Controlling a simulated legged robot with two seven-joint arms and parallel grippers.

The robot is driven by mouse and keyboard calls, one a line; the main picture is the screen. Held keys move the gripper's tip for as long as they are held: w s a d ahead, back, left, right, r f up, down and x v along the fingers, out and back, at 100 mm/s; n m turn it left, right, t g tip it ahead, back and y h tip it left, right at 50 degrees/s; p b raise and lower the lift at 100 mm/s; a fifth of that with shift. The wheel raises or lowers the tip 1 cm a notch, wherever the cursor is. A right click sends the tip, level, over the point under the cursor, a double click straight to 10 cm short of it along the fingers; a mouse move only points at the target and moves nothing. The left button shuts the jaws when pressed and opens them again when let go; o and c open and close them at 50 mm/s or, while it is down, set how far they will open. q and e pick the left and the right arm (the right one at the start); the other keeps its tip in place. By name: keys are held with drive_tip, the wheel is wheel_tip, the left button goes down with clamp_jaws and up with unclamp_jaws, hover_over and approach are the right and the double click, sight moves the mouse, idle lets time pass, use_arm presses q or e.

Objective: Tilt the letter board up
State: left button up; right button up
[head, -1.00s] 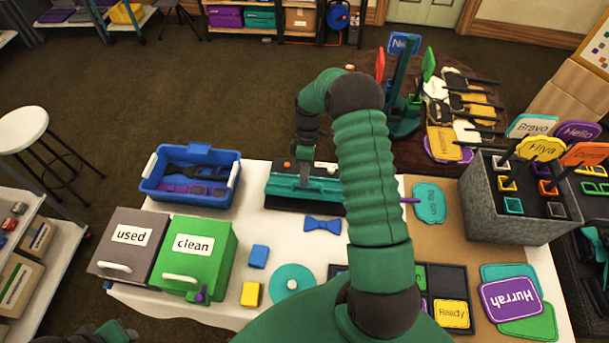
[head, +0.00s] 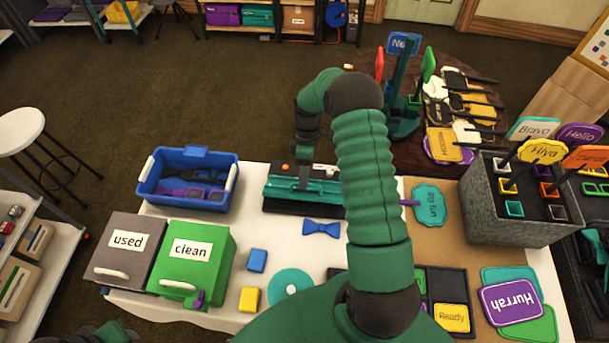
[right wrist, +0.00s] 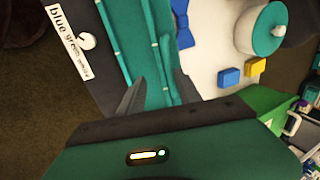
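The letter board appears to be the teal panel with thin rails (head: 285,189) lying low on a dark base on the white table in the head view. It fills the upper middle of the right wrist view (right wrist: 128,40). My right gripper (head: 303,182) is over the panel, its fingers pointing down at it. In the right wrist view my right gripper (right wrist: 160,80) has its fingers apart, with teal panel surface showing between them. I cannot tell whether they touch it. A green part of my left arm shows at the bottom left; its gripper is out of view.
A blue bow tie (head: 321,227) lies in front of the panel. A blue bin (head: 188,199) and the "used" and "clean" boxes (head: 190,249) stand to the left. A grey sign box (head: 480,205) stands at right. My right arm hides the table's middle.

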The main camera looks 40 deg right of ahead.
drive_tip(key=shift+a+r, duration=0.15)
drive_tip(key=shift+a, duration=0.1)
drive_tip(key=v, duration=1.6)
drive_tip(key=shift+r+b, duration=0.35)
drive_tip(key=shift+b, duration=0.1)
drive_tip(key=shift+d, duration=0.15)
drive_tip(key=shift+w, duration=0.1)
